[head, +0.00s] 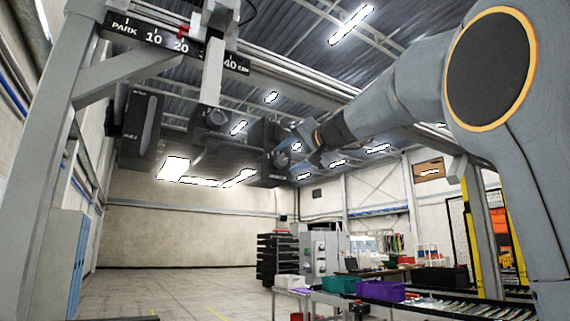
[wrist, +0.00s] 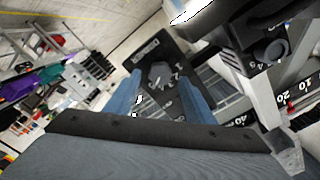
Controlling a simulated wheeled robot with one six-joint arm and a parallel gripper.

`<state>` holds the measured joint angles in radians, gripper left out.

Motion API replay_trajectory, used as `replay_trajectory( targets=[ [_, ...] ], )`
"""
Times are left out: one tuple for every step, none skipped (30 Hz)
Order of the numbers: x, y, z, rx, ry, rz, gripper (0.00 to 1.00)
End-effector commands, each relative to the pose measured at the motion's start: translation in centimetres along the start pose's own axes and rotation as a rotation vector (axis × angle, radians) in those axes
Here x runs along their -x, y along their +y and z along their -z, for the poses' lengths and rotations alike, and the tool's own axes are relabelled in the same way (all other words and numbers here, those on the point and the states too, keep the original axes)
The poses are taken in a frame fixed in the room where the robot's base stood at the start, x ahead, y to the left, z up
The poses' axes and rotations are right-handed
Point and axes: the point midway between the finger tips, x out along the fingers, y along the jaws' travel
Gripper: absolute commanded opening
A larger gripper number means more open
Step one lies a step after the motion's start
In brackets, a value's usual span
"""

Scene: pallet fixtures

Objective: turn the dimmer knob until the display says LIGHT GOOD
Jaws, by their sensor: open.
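In the wrist view the dimmer knob (wrist: 160,76) is a grey, many-sided knob on a dark panel (wrist: 140,56) with pale numbers beside it. A small pale label (wrist: 147,51) sits near the panel's edge; its words are too small to read. My gripper (wrist: 159,82) is open, with one blue-grey finger on either side of the knob's view. I cannot tell whether the fingers touch it. In the head view my gripper (head: 299,150) is up beside a dark hanging box (head: 262,152); the knob is not clear there. I see no readable LIGHT GOOD display.
An overhead beam with a scale marked PARK to 40 cm (head: 180,44) crosses the upper left. Other dark boxes (head: 137,122) hang below it. A second dark unit with a round knob (wrist: 270,50) is close at right in the wrist view. Crates (head: 380,290) stand on the conveyor below.

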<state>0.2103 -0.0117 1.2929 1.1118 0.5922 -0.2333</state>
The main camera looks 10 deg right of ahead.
Motion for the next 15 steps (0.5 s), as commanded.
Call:
replay_trajectory(
  targets=[
    [1.0, 0.2, 0.0, 0.002, 0.004, 0.0, 0.49],
    [1.5, 0.2, -0.1, 0.001, 0.003, -0.001, 0.49],
    [2.1, 0.2, -0.1, 0.001, 0.003, -0.001, 0.49],
    [2.6, 0.2, -0.1, 0.001, 0.003, 0.0, 0.49],
    [3.0, 0.2, -0.1, 0.0, 0.002, -0.001, 0.49],
    [3.5, 0.2, 0.0, 0.0, 0.003, 0.0, 0.49],
    [3.9, 0.1, 0.0, 0.0, 0.003, 0.0, 0.49],
    [4.2, 0.1, 0.0, 0.0, 0.002, 0.0, 0.49],
    [4.5, 0.1, -0.1, -0.001, 0.001, 0.0, 0.49],
    [4.6, 0.1, -0.1, -0.001, 0.0, 0.0, 0.49],
    [4.8, 0.1, -0.1, -0.001, 0.0, 0.0, 0.49],
    [5.0, 0.1, -0.1, -0.001, 0.0, 0.0, 0.49],
    [5.0, 0.1, -0.1, -0.001, 0.0, 0.0, 0.49],
    [5.1, 0.1, -0.1, -0.001, 0.0, 0.0, 0.49],
    [5.1, 0.0, 0.0, -0.001, 0.0, 0.0, 0.49]
  ],
)
